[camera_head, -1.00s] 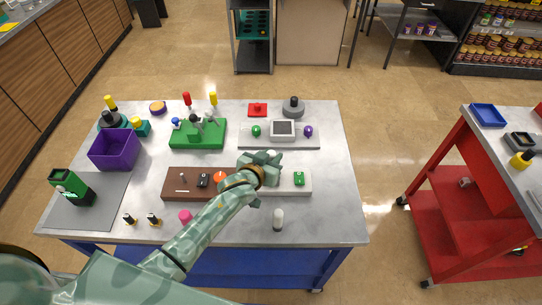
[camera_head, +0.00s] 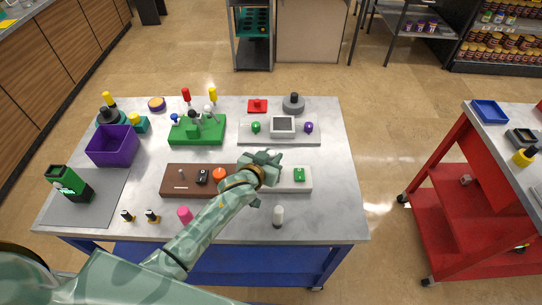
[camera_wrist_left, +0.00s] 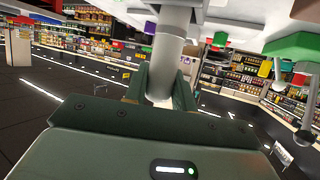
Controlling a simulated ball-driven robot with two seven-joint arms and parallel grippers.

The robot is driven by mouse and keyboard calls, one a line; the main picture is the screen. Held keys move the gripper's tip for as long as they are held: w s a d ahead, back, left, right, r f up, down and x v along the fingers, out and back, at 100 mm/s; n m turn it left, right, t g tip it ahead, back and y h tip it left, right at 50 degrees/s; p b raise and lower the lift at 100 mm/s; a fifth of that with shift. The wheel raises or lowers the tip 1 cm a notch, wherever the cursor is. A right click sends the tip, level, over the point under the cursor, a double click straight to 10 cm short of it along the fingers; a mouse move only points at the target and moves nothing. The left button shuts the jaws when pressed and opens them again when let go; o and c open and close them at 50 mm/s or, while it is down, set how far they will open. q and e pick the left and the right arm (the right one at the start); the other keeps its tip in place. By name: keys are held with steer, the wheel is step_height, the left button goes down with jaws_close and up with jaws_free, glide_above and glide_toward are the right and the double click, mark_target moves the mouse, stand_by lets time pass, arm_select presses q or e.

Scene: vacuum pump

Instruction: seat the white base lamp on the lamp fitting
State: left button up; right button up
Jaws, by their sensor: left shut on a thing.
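My left gripper (camera_head: 268,165) is over the left part of the white panel (camera_head: 296,188), and its arm hides much of that spot. In the left wrist view, the fingers (camera_wrist_left: 162,84) are shut on a pale grey-white cylindrical lamp (camera_wrist_left: 166,58). The lamp runs from between the fingers towards pale surfaces at the picture's top; I cannot tell whether it touches them. The lamp fitting is not clearly visible. Another pale lamp-like cylinder (camera_head: 278,216) stands upright near the table's front edge. My right gripper is not in view.
A brown panel (camera_head: 176,191) with an orange knob (camera_head: 219,174) lies left of the white panel. Behind is a grey panel (camera_head: 270,141). The table's right side is clear.

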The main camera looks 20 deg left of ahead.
arm_select(q)
steer(key=shift+f, duration=0.5)
steer(key=shift+f, duration=0.25)
stand_by(0.6)
steer(key=o, duration=1.1)
step_height(320, 180, up, 9)
steer(key=p, duration=0.9)
